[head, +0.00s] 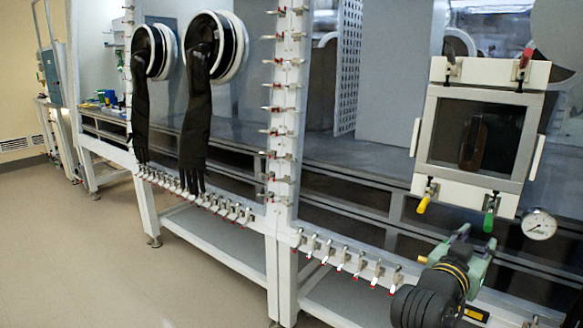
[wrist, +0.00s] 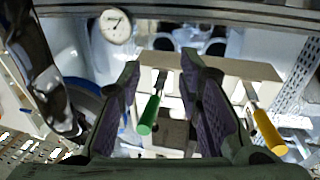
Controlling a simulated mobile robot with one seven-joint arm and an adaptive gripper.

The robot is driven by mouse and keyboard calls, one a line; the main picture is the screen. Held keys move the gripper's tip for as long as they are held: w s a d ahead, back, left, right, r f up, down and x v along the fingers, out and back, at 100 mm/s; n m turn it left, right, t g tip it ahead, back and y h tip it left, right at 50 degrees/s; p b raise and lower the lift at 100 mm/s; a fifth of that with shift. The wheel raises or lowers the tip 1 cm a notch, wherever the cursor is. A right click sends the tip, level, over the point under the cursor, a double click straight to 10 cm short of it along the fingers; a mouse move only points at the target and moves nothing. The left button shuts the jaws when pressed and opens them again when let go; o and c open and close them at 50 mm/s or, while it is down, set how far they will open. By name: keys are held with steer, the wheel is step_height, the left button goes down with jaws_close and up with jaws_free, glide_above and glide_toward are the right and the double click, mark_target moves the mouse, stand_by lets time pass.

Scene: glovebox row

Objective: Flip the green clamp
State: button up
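The green clamp (head: 489,218) sits at the lower right of the white-framed window panel (head: 421,162) in the head view, its handle hanging down. In the wrist view the green clamp (wrist: 149,115) shows between my two fingers, nearer the left one, its metal arm running up to the pale panel frame. My gripper (head: 475,242) is just below and left of the clamp in the head view. My gripper (wrist: 163,72) is open, with a wide gap between the finger pads. I see no contact with the handle, though the depth between them is hard to judge.
A yellow clamp (head: 425,198) hangs left of the green one, and red (head: 525,58) and black (head: 450,55) clamps are on the panel's top. A round gauge (head: 539,224) is close on the right. Small red-tipped clamps (head: 343,262) line the lower rail.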

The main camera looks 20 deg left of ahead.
steer(key=v, duration=0.5)
steer(key=s+a+r+n+t+y, duration=0.2)
steer(key=a+r+y, duration=0.3)
steer(key=a, duration=0.6)
steer(key=s+a+r+n+t+y+p, duration=0.1)
steer(key=a+r+n+y, duration=0.4)
steer(key=a, duration=0.5)
steer(key=s+a+r+n+t+y+p, duration=0.1)
steer(key=s+a+r+n+t+y, duration=0.2)
steer(key=a+r+y, duration=0.3)
steer(key=shift+a+r+n+t+y, duration=0.35)
steer(key=shift+a+n+t+y, duration=0.25)
steer(key=shift+a, duration=2.2)
